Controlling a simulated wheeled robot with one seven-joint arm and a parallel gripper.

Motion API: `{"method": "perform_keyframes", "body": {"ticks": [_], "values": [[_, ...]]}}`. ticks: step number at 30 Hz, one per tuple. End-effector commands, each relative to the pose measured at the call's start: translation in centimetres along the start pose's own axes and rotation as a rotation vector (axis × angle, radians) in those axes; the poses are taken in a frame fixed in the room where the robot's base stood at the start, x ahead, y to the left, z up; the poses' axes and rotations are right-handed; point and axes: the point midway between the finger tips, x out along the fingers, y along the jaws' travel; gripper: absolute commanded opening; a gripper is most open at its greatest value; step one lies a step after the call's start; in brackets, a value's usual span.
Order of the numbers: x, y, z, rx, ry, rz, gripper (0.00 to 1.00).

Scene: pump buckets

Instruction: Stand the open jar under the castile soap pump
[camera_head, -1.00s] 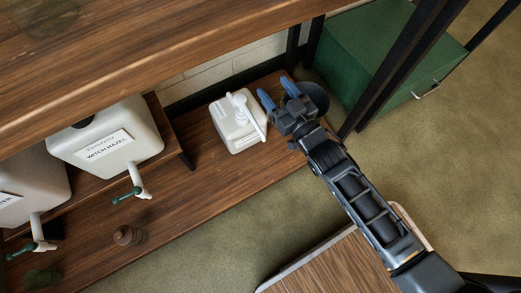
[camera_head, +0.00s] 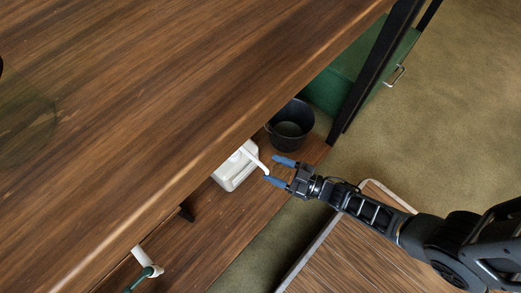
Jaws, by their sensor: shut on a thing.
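A white jug (camera_head: 234,171) with a white pump spout stands on the lower wooden shelf, partly hidden by the upper board. Its label cannot be read here, so I cannot tell whether it is the castile soap. My gripper (camera_head: 279,171) is at the spout's tip, just right of the jug, with its blue fingers pointing left. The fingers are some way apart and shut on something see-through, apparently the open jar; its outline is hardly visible. I cannot tell whether it touches the shelf.
A black bucket (camera_head: 291,124) stands behind my gripper, beside a green cabinet (camera_head: 345,65). The upper wooden board (camera_head: 150,110) overhangs the jug. A black post (camera_head: 374,72) rises at the right. A tap with a green handle (camera_head: 147,270) shows at lower left.

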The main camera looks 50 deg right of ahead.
Motion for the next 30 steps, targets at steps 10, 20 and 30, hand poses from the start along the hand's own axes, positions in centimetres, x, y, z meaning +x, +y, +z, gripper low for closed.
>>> {"method": "perform_keyframes", "body": {"ticks": [10, 20, 30], "values": [[2.9, -4.7, 3.2, 0.0, 0.001, 0.0, 0.0], [3.1, -5.1, 6.1, -0.001, -0.001, 0.001, 0.0], [3.1, -5.1, 7.3, -0.001, 0.001, 0.001, 0.0]]}}
